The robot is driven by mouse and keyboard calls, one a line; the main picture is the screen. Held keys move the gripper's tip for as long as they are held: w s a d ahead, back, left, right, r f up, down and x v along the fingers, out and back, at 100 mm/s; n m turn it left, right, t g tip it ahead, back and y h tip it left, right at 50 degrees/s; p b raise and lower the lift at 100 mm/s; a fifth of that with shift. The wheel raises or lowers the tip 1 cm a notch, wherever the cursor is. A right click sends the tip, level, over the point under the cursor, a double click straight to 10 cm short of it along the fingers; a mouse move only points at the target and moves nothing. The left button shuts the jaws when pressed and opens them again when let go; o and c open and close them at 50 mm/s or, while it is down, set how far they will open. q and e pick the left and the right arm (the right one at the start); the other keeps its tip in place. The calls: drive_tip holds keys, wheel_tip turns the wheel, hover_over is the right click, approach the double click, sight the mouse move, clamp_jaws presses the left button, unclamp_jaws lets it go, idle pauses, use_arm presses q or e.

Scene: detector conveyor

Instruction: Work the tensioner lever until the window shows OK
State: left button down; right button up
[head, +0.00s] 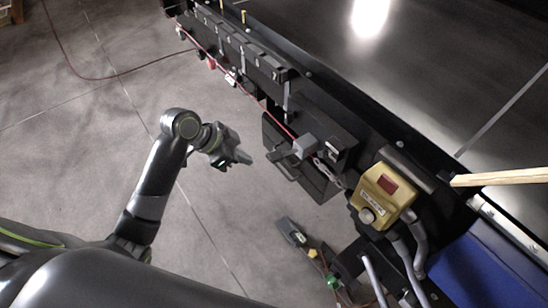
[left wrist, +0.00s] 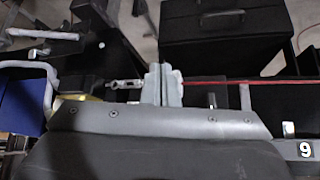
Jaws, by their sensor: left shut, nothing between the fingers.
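In the head view a grey block (head: 304,147), which looks like part of the tensioner, sits on the red cord line beside a dark housing. A small pale window or label (head: 333,150) shows on that housing; its text is too small to read. A metal turnbuckle (head: 325,170) is just below, and it also shows in the left wrist view (left wrist: 125,84). My left gripper (head: 242,158) is shut and empty, left of the block and apart from it. In the left wrist view its fingertips (left wrist: 162,84) are together and overlap the cord line. My right gripper is out of view.
A yellow box (head: 386,190) with a red panel and round button stands right of the turnbuckle. A black case with a handle (head: 283,166) lies below the cord; it shows in the wrist view (left wrist: 215,30). The red cord (left wrist: 225,83) follows the conveyor side.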

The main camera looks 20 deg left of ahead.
use_arm(q)
drive_tip(key=b+v, duration=0.2)
drive_tip(key=v, duration=1.1)
drive_tip(key=shift+a, duration=0.2)
drive_tip(key=shift+s, duration=0.1)
idle(0.5)
